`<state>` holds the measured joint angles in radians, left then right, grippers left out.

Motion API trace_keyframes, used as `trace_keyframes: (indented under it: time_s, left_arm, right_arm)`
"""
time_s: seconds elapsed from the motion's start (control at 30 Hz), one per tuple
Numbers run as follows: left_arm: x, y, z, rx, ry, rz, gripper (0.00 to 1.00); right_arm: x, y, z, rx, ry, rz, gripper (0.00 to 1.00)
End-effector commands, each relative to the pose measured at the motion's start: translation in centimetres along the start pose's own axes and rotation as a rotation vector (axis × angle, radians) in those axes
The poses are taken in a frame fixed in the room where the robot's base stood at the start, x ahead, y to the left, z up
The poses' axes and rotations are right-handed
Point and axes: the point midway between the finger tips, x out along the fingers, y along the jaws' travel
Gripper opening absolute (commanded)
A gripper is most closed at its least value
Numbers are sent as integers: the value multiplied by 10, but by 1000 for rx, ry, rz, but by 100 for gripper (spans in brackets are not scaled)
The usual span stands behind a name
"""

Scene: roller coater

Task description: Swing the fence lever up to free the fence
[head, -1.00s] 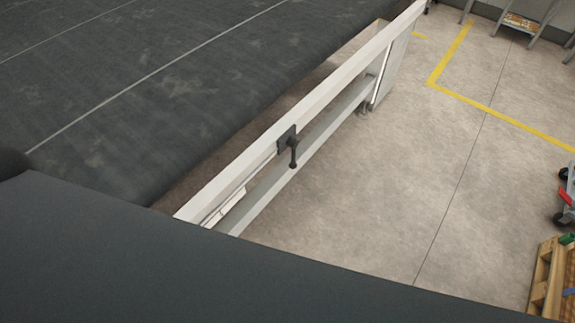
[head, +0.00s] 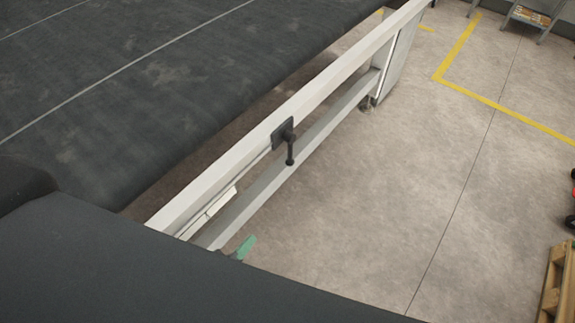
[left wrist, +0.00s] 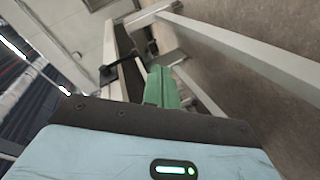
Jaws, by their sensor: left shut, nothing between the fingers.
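The fence lever (head: 291,151) is a dark handle on a dark square plate on the side of a long white rail (head: 335,75). In the head view it hangs down from the plate. My left gripper (head: 245,247) has green fingers, and only their tips show, below the near end of the rail. In the left wrist view the gripper (left wrist: 162,87) is shut and empty. A dark handle and plate, seemingly the lever (left wrist: 120,67), show beyond the fingertips, apart from them. My right gripper is not in view.
A broad dark bed (head: 140,85) runs along the left of the rail. A lower grey beam (head: 325,125) runs under the rail. The concrete floor (head: 400,190) to the right is open, with a wooden pallet (head: 557,280) at the lower right edge.

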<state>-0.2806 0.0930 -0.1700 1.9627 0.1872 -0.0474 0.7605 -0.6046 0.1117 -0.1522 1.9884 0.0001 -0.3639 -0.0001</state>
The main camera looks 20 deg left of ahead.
Motion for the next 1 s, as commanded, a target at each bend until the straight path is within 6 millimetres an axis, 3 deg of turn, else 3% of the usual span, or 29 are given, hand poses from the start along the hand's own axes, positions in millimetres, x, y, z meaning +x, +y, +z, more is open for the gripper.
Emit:
trace_keyframes:
  time_s: [0.03,0.1,0.33,0.77,1.0]
  left_arm:
    - [15,2,-4,-115,37,46,0]
    - [30,14,-17,-264,81,116,0]
    - [54,39,-44,-554,145,272,0]
    - [57,44,-49,-593,151,295,0]
    - [77,50,-55,-591,152,298,0]
  right_arm:
    - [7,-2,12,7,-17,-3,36]
    - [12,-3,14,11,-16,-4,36]
    - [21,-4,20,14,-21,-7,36]
    - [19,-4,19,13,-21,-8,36]
    - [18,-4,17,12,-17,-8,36]
